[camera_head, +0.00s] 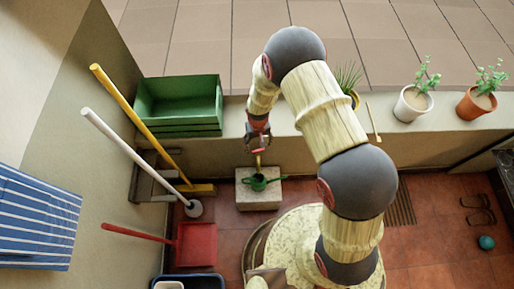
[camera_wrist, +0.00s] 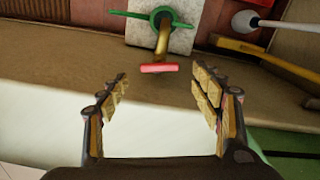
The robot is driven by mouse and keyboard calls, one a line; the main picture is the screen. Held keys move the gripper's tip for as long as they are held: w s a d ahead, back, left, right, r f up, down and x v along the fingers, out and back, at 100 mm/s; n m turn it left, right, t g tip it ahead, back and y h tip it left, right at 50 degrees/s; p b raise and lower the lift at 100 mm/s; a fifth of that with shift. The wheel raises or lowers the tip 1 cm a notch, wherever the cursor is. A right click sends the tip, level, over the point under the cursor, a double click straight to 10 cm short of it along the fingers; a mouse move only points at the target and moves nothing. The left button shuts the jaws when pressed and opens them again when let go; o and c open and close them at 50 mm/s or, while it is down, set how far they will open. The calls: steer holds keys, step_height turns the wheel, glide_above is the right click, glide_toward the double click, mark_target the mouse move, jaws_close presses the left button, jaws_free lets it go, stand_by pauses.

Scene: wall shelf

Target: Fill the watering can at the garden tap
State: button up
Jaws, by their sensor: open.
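The green watering can (camera_head: 259,183) stands on a pale stone block (camera_head: 244,198) at the foot of the low wall. It also shows at the top of the wrist view (camera_wrist: 122,14). The brass tap (camera_wrist: 161,42) comes out over the can, and its red handle (camera_wrist: 158,68) faces my wrist camera. In the head view the tap's spout (camera_head: 258,160) points down above the can. My gripper (camera_wrist: 160,85) is open and empty, with the red handle just ahead of the gap between its fingertips. Whether any water runs cannot be seen.
A green crate (camera_head: 180,126) sits on the wall left of my gripper. A yellow-handled broom (camera_head: 140,122), a white-handled tool (camera_head: 130,143) and a red dustpan (camera_head: 197,245) are at the left. Potted plants (camera_head: 412,104) stand on the ledge at right.

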mark_target(258, 150)
steer(key=shift+f+b, duration=0.45)
steer(key=shift+f, duration=1.55)
steer(key=shift+c, duration=0.3)
steer(key=c, duration=1.1)
